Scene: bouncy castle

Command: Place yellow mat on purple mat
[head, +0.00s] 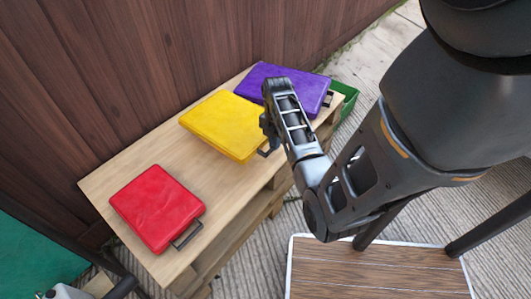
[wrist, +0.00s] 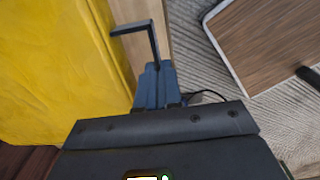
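The yellow mat (head: 222,126) lies flat in the middle of a wooden bench, with a dark handle (head: 268,149) on its right side. The purple mat (head: 283,86) lies behind it toward the far end of the bench, partly hidden by my arm. My gripper (head: 268,132) is at the yellow mat's handle side. In the wrist view the fingers (wrist: 156,84) are close together around the long bar of the dark handle (wrist: 151,40), with no clear gap. The yellow mat (wrist: 55,70) fills the left of that view.
A red mat (head: 157,208) with a handle lies at the near end of the bench (head: 185,165). A green crate (head: 347,97) stands beyond the bench's far end. A wooden wall (head: 150,60) runs behind it. A low brown-topped platform (head: 375,272) is at the front right.

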